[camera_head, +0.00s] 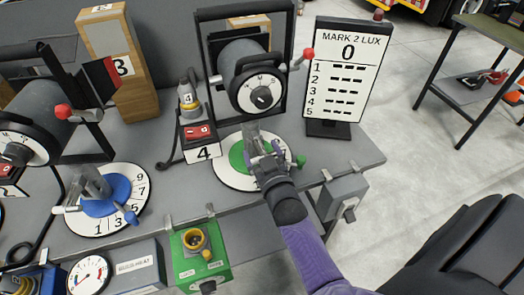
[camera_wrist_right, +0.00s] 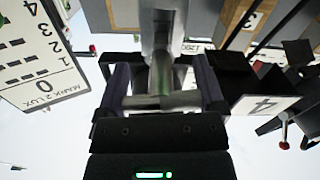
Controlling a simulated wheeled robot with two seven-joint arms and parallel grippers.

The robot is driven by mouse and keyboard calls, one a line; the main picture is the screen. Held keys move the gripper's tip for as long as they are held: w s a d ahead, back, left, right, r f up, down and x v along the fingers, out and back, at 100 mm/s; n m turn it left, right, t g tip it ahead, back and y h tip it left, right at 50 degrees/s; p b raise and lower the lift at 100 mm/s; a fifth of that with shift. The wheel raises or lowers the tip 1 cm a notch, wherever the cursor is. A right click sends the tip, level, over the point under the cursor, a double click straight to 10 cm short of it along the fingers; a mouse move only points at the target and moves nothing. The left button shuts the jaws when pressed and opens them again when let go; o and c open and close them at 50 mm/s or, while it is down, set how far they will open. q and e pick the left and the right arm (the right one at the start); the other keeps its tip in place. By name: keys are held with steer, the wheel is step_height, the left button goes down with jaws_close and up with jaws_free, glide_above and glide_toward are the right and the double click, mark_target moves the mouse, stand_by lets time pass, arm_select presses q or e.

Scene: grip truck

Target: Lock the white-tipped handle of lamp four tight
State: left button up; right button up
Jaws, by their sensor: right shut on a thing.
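Lamp four (camera_head: 252,82) stands in its black yoke above a white dial ring with a green disc (camera_head: 235,155); the card marked 4 (camera_head: 203,152) is to its left. A green-tipped handle (camera_head: 300,159) sticks out at the right of the base. My right gripper (camera_head: 262,158) is low at the front of this base. In the right wrist view, its fingers (camera_wrist_right: 160,95) are shut on a pale grey handle (camera_wrist_right: 160,102) below the grey post (camera_wrist_right: 162,40). I take this for the white-tipped handle; its tip is hidden in the head view. My left gripper is out of view.
The score board (camera_head: 345,75) reading 0 stands at the right of the table. Left are the lamp with a blue disc (camera_head: 100,207) and a wooden block marked 3 (camera_head: 118,65). A green box (camera_head: 200,255) and a grey switch box (camera_head: 342,196) hang at the front edge.

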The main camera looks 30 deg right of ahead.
steer(key=shift+f, duration=0.1)
stand_by(0.3)
steer(key=o, duration=1)
steer(key=shift+c, duration=0.2)
steer(key=p+v, duration=0.1)
steer(key=v, duration=0.9)
steer(key=shift+p, duration=0.4)
steer(key=shift+d, duration=0.1)
